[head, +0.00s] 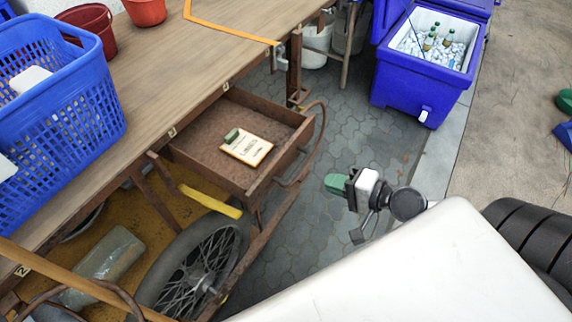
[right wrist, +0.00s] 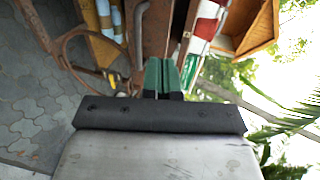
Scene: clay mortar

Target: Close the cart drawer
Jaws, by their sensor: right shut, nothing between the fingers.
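The cart drawer (head: 207,152) is a rusty brown box pulled out from under the wooden cart top (head: 150,75) in the head view. A book or card (head: 246,149) and a small green item (head: 232,135) lie inside it. My right gripper (head: 333,184) has green fingertips and is right of the drawer, apart from it, over the paving. Its green fingers (right wrist: 161,76) are together and empty in the right wrist view, which shows a rusty curved metal bar (right wrist: 72,52) to their left. My left gripper is out of view.
A curved rusty handle bar (head: 318,140) stands by the drawer's right side. A spoked wheel (head: 195,270) is below the drawer. A blue cooler (head: 405,95) with bottles stands at the back right. Paving between drawer and cooler is clear.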

